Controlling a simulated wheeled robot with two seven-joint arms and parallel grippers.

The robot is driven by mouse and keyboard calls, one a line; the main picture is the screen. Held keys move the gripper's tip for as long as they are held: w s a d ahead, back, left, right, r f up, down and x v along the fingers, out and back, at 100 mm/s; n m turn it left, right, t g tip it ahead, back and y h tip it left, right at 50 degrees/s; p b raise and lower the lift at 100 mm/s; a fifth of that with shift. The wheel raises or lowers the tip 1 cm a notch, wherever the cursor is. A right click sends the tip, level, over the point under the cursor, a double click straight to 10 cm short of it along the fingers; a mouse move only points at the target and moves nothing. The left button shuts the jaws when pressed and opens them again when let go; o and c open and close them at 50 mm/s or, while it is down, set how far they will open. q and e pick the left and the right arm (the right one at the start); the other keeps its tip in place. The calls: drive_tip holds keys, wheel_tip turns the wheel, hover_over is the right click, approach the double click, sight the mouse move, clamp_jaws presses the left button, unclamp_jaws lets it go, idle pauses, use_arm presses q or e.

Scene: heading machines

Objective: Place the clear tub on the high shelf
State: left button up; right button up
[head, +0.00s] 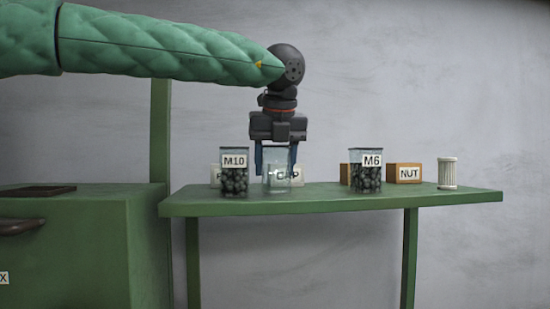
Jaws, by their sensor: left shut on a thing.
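The clear tub (277,180) is between the fingers of my left gripper (276,160), which points straight down and is shut on it. The tub looks empty and upright, at the green shelf (400,197); I cannot tell whether its base touches the surface. A tub labelled M10 (233,180), full of dark pieces, stands close to its left. My right gripper is not in view.
A tub labelled M6 (366,177), a NUT box (404,173) and a ribbed white cylinder (447,173) stand to the right. Partly hidden labelled boxes sit behind the clear tub. A green cabinet (80,225) stands at left. The shelf is free between the clear tub and M6.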

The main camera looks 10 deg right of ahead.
sight(276, 147)
use_arm(q)
drive_tip(key=shift+f, duration=0.15)
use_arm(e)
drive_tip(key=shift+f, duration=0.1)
use_arm(q)
drive_tip(key=shift+f, duration=0.1)
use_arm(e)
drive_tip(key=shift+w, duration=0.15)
use_arm(q)
drive_tip(key=o, duration=1.4)
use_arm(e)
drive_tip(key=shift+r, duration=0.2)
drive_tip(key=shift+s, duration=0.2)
use_arm(q)
drive_tip(key=shift+s+r+b, duration=0.1)
drive_tip(key=shift+r+b, duration=0.25)
drive_tip(key=shift+r, duration=0.05)
drive_tip(key=b+v, duration=0.1)
drive_tip(key=v, duration=0.2)
drive_tip(key=shift+b, duration=0.35)
drive_tip(key=shift+b+v, duration=1.55)
drive_tip(key=shift+v, duration=2.7)
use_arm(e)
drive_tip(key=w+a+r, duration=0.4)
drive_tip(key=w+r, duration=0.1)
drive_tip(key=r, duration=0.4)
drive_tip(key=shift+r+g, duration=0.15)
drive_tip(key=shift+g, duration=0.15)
